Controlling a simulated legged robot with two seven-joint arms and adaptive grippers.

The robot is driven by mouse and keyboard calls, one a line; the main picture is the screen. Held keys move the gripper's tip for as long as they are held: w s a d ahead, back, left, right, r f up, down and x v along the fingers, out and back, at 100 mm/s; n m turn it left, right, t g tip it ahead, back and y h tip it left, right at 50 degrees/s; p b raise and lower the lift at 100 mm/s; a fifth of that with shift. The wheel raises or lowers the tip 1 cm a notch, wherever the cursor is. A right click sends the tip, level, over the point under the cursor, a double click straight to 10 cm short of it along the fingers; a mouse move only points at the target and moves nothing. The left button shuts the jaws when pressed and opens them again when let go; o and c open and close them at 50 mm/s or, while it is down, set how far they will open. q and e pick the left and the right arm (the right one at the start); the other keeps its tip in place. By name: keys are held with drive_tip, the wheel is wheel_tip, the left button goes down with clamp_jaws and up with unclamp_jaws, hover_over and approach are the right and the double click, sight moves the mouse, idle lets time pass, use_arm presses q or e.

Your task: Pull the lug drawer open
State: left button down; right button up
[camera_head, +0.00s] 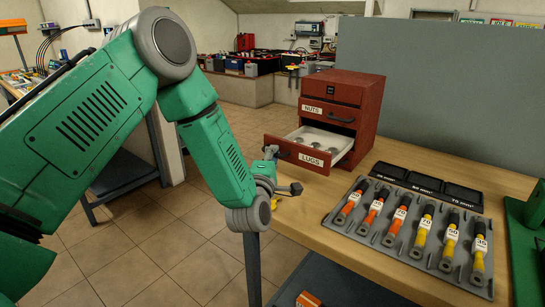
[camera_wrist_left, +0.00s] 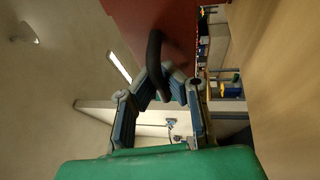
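The red cabinet (camera_head: 345,95) stands on the wooden bench, with drawers labelled NUTS and LUGS. The lug drawer (camera_head: 310,158) stands out of the cabinet, and small pieces show in its pale tray. My left gripper (camera_head: 278,165) is at the left end of the drawer's dark front handle (camera_head: 284,153). In the left wrist view, the black handle (camera_wrist_left: 154,55) runs down between the nearly closed fingers (camera_wrist_left: 166,85), which appear shut on it. The exact contact is partly hidden. My right gripper is not in view.
A grey panel (camera_head: 450,90) rises behind the bench.

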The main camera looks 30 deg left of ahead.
use_arm(q)
drive_tip(key=shift+s+f, duration=0.1)
drive_tip(key=shift+f, duration=0.25)
drive_tip(key=c, duration=1.7)
unclamp_jaws()
drive_tip(key=shift+d, duration=0.1)
drive_tip(key=shift+o, duration=0.4)
drive_tip(key=shift+r, duration=0.15)
drive_tip(key=v, duration=1.2)
